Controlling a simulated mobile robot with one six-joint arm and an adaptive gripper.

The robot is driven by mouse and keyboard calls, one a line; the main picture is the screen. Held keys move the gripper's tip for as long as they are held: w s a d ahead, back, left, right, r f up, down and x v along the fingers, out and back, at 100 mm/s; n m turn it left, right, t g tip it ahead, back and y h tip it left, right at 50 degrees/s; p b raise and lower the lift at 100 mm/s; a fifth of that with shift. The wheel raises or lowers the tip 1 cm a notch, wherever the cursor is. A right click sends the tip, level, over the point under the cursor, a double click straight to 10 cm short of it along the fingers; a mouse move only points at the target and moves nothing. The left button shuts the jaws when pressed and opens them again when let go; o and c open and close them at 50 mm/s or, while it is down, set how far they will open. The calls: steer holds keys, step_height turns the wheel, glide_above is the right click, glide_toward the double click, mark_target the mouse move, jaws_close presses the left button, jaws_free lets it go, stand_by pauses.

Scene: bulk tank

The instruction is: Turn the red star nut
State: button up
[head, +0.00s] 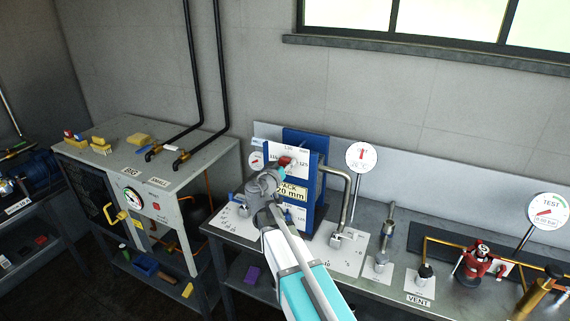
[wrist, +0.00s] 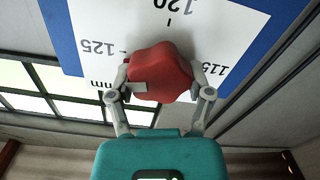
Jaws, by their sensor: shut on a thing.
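The red star nut (wrist: 160,68) sits on a white dial plate (wrist: 205,20) with printed numbers, among them 120, 125 and 115. In the head view the nut (head: 286,161) is on the upper front of a blue unit (head: 312,183), partly hidden by my arm. My gripper (wrist: 163,88) is shut on the nut, with one finger on each side of it. The nut's far side and the full contact of the fingertips are hidden. In the wrist view the dial appears upside down or tilted.
A bent grey pipe (head: 347,190) and a round gauge on a post (head: 361,156) stand right of the blue unit. A grey cabinet (head: 200,165) with a yellow handle (head: 116,215) is at left. A red valve (head: 478,260) is on the bench at right.

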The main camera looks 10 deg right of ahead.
steer(key=n, duration=0.7)
steer(key=shift+a+f, duration=0.1)
steer(key=n, duration=0.4)
steer(key=shift+w, duration=0.1)
steer(key=shift+f+n, duration=0.15)
steer(key=shift+n, duration=1.85)
steer(key=o, duration=1.1)
steer(key=shift+o, duration=0.2)
steer(key=shift+a, duration=0.1)
steer(key=v, duration=1.2)
